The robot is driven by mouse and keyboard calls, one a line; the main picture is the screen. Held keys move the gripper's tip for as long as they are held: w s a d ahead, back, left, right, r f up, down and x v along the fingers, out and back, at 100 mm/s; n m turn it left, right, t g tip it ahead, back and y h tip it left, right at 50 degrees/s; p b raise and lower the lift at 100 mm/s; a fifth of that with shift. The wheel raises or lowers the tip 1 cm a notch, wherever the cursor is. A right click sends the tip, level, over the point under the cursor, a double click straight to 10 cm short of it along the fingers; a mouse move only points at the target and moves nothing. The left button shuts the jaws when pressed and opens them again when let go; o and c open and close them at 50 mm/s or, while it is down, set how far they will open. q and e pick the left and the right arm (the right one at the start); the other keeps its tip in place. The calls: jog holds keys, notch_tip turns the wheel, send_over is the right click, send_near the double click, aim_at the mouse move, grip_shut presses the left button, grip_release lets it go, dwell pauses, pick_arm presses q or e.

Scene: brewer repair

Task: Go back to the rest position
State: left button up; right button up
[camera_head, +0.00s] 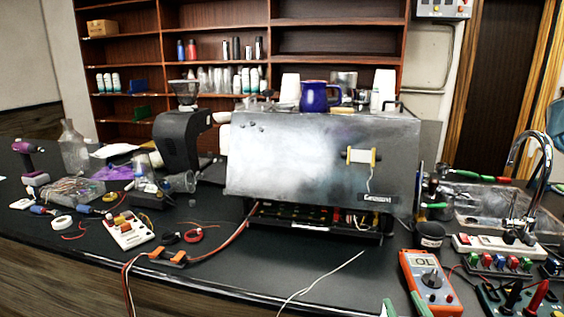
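The brewer (300,155) is a wide silver machine on the dark bench, with its lower front open and wiring showing.
An orange multimeter (429,282) lies at the front right, near a white power strip (492,246) and a sink tap (532,165). A black grinder (178,140), a purple drill (30,160) and loose wires cover the left. The bench front centre holds only a pale wire.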

jog(key=s+f+m+g, duration=0.1)
jog(key=s+f+g, duration=1.2)
jog(key=s+f, duration=0.75)
jog(key=s+f+g, duration=0.2)
jog(key=s+f, duration=0.1)
jog(key=f, duration=2)
jog(key=s+d+f, duration=0.2)
jog(key=s+f, duration=0.5)
jog(key=s, duration=0.1)
jog(key=s+d+f, duration=0.1)
jog(key=s+f, duration=0.6)
jog(key=s, duration=0.1)
jog(key=shift+s+d+f+g+y, duration=0.25)
jog(key=shift+d+g+y, duration=0.05)
jog(key=shift+d+g, duration=0.1)
